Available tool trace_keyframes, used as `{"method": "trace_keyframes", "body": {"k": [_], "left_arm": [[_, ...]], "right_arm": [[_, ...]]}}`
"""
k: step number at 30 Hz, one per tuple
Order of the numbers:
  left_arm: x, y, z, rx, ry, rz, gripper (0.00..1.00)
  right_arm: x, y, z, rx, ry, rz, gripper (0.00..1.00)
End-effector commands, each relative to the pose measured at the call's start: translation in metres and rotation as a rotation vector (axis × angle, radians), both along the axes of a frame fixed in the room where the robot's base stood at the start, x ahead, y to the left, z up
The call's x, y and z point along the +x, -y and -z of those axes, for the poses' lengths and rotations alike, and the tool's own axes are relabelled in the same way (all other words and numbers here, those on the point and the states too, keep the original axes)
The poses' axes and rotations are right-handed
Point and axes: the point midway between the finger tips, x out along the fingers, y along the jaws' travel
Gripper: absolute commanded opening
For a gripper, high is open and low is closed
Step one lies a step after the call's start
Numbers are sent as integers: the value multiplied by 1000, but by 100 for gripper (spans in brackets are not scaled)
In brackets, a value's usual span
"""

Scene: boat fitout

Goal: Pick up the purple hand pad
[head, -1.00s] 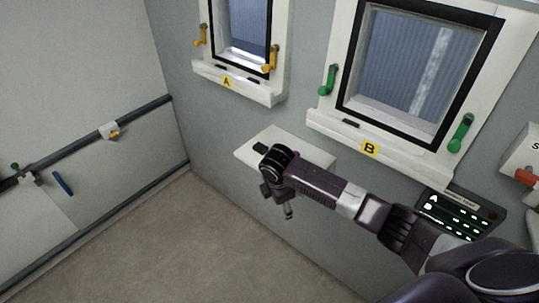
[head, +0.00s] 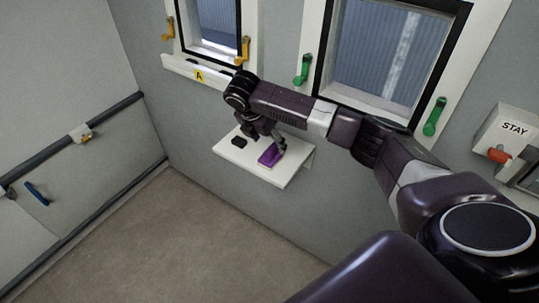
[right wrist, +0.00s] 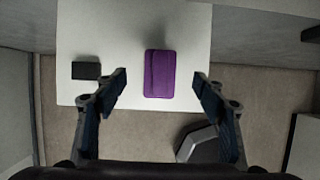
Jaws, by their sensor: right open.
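The purple hand pad (head: 270,157) lies on a small white wall shelf (head: 285,178). In the right wrist view the pad (right wrist: 160,74) lies flat on the shelf (right wrist: 125,30), upright in the picture and near the shelf's edge. My right gripper (head: 277,142) is above the pad in the head view. In the right wrist view my right gripper (right wrist: 160,85) is open, its two fingers apart on either side of the pad and not seen touching it. Part of the pad is hidden by the gripper in the head view. My left gripper is not in view.
A small black block (head: 239,141) lies on the shelf left of the pad; it also shows in the right wrist view (right wrist: 87,70). Windows with yellow handles (head: 243,50) and green handles (head: 434,116) are on the wall above. The floor (head: 180,240) below is clear.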

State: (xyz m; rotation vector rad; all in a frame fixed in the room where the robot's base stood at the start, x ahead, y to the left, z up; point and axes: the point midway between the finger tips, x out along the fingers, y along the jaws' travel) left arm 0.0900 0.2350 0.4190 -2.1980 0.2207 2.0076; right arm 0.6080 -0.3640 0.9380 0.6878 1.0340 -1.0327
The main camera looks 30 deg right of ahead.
Motion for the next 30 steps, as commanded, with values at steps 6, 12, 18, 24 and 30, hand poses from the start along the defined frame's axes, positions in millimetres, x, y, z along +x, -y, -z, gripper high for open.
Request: {"method": "trace_keyframes", "body": {"k": [6,12,18,24,30], "left_arm": [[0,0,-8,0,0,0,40],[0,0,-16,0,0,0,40],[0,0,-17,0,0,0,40],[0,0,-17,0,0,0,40],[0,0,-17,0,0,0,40]], "right_arm": [[2,8,23,0,-3,1,64],[6,17,52,-1,-2,2,64],[9,21,64,-1,1,0,64],[9,21,64,0,2,1,60],[9,21,64,0,2,1,38]]}}
